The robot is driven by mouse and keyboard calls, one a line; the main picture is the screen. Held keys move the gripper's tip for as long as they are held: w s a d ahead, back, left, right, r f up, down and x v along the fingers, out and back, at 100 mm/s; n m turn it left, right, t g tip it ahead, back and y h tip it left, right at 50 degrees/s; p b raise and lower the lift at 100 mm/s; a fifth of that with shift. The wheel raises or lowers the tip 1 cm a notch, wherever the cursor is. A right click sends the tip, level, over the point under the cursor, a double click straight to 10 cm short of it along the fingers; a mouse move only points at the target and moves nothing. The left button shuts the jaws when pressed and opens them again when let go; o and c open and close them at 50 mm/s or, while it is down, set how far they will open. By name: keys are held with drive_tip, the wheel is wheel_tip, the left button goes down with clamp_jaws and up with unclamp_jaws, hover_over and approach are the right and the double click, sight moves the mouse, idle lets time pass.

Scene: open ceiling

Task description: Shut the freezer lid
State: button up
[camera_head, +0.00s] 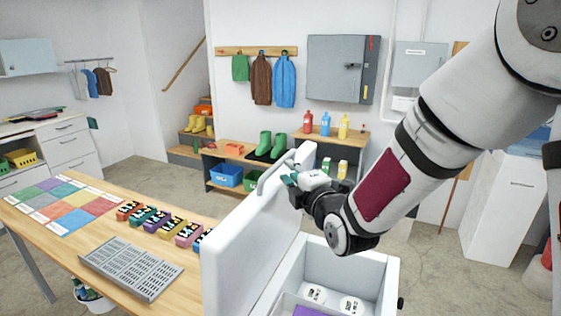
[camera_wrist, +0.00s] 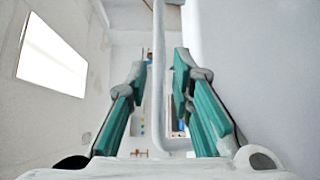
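The white freezer lid (camera_head: 245,240) stands raised, nearly upright, in the head view. Its grey bar handle (camera_head: 272,176) is near the top of the lid's left face. The freezer body (camera_head: 374,276) is open below, to the right. My gripper (camera_head: 291,181) is at the lid's upper edge, close to the handle. In the wrist view, my gripper (camera_wrist: 160,68) has its teal fingers apart, with the pale handle bar (camera_wrist: 158,100) running between them. Gaps show on both sides of the bar. The lid (camera_wrist: 240,60) fills the right side there.
A wooden table (camera_head: 55,247) with a grey slatted tray (camera_head: 131,268) and several coloured boxes stands left of the lid. White round-topped items (camera_head: 350,304) and something purple (camera_head: 308,312) lie inside the freezer. A low shoe bench (camera_head: 222,153) stands behind.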

sight(283, 163)
drive_tip(key=x, duration=0.7)
drive_tip(key=shift+w, duration=0.2)
clamp_jaws()
